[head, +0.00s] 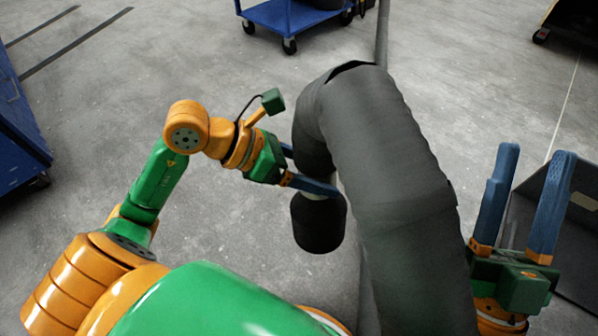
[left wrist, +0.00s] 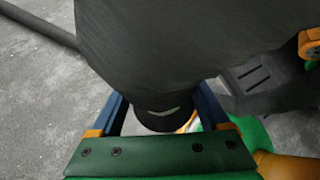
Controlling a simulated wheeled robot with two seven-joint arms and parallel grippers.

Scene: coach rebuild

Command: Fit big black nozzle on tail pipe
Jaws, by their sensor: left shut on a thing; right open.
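The big black nozzle (head: 319,224) hangs at the lower end of a thick dark grey hose (head: 385,150), with a pale band just above it. My left gripper (head: 318,180) is shut across the nozzle's upper part, near that band; one finger passes in front and the other is partly hidden behind the hose. In the left wrist view the nozzle (left wrist: 165,118) lies between both blue fingers, under the wide hose (left wrist: 170,50). My right gripper (head: 535,156) is open and empty, fingers pointing up, to the right of the hose. I see no tail pipe in either view.
A blue wheeled cart (head: 285,16) stands at the top. A blue wheeled cabinet (head: 18,125) is at the left edge. A dark panel or box (head: 575,225) stands behind my right gripper. The hose fills the centre. The grey floor (head: 80,120) at left is clear.

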